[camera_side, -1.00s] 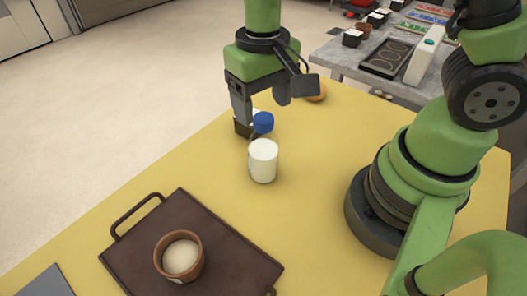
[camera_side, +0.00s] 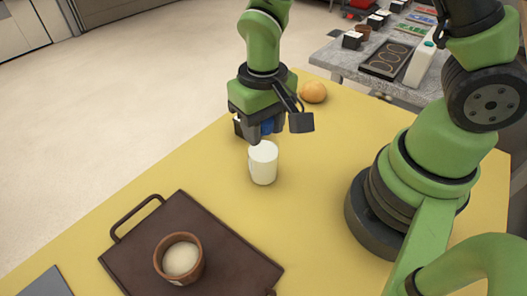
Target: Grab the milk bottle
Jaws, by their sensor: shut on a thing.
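The milk bottle (camera_side: 263,164) stands upright on the yellow table, with a white lower body and a blue cap (camera_side: 267,127). The part between them looks clear or is hidden. My gripper (camera_side: 262,133) points down over the bottle's top and is shut on it around the cap or neck. A finger covers part of the cap, so the exact contact is hidden. The bottle's base appears to rest on the table.
A dark tray (camera_side: 215,225) with a handle bears a brown bowl (camera_side: 160,266) of pale contents at the front left. A round bun (camera_side: 313,92) lies behind my gripper. Table right of the bottle is clear.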

